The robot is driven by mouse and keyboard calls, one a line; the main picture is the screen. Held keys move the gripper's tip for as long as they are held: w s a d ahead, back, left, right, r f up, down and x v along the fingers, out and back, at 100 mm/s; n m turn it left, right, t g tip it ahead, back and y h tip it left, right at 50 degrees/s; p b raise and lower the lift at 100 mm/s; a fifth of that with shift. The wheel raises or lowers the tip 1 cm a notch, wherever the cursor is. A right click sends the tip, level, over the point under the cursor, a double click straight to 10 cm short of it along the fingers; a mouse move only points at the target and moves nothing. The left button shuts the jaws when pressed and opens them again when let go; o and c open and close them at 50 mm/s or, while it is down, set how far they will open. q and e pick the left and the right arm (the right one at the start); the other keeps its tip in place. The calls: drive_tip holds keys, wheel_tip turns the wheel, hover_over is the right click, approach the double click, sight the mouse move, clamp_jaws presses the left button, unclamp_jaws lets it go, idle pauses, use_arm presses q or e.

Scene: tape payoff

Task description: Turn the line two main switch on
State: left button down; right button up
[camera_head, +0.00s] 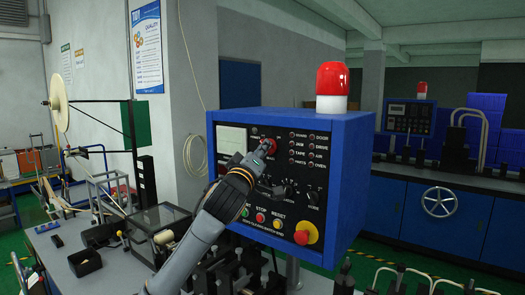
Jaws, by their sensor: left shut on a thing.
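A blue control box (352,185) with a black front panel stands in the middle of the view. Its red main switch knob (271,145) sits near the top of the panel, right of a pale display (231,140). My left gripper (263,154) reaches up from below and is shut on the red switch knob. The fingers cover part of the knob, and its exact setting is too small to read. I cannot tell from the view whether this box is line two. My right gripper is not in view.
A red beacon (332,80) stands on the box. Below the switch are small black knobs, push buttons and a red emergency stop (306,232) on a yellow base. A second blue machine with a handwheel (439,202) stands at the right. A workbench with a reel (59,103) is at the left.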

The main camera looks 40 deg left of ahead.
use_arm(q)
drive_tip(key=shift+f+m, duration=0.1)
drive_tip(key=shift+m, duration=0.2)
drive_tip(key=m+h, duration=0.4)
drive_tip(key=m, duration=0.4)
drive_tip(key=m+h+b, duration=0.1)
drive_tip(key=m+h, duration=0.3)
drive_tip(key=m, duration=0.4)
drive_tip(key=m+t+h, duration=0.1)
drive_tip(key=m+h, duration=0.2)
drive_tip(key=m, duration=0.5)
drive_tip(key=shift+a+m+h, duration=0.25)
drive_tip(key=shift+m+h, duration=0.15)
drive_tip(key=c, duration=1.4)
unclamp_jaws()
